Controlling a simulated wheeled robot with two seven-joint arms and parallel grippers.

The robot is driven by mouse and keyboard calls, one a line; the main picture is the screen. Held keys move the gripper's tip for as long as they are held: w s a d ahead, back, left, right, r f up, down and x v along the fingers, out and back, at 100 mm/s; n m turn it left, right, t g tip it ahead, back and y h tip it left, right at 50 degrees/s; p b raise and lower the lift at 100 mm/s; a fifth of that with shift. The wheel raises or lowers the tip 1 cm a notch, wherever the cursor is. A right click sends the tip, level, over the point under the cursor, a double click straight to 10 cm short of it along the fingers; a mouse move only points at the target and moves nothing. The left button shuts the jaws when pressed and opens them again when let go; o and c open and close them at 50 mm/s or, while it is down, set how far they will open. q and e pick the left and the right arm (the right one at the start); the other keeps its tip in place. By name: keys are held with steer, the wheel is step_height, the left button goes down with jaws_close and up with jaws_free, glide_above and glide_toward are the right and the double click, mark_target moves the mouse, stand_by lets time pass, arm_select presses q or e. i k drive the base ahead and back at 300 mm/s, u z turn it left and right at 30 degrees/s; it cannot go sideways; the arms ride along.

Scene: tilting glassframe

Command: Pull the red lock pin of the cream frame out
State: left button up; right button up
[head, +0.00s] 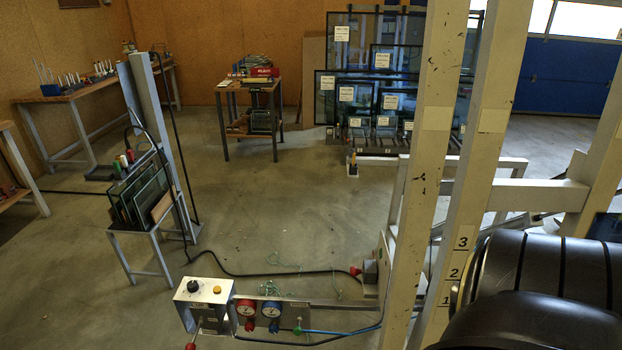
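The cream frame (427,150) stands at the right, its tall posts rising out of the top of the head view. One post carries the numbers 1, 2 and 3. A small red part (356,271) shows on the grey block beside the frame's lower left, where a black cable ends. A red ball knob (190,346) shows at the bottom edge, below the control box. I cannot tell whether either is the lock pin. Neither gripper is in view. A large black rounded body, apparently part of my arm, covers the lower right corner.
A white control box (204,290) and red and blue gauges (258,309) sit on a low rail left of the frame. A glass rack (143,196) and a small table (249,88) stand farther back. Cables cross the floor, which is otherwise mostly clear at centre.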

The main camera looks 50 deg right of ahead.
mark_target(355, 271)
steer(key=i, duration=1.65)
steer(key=z, duration=3.55)
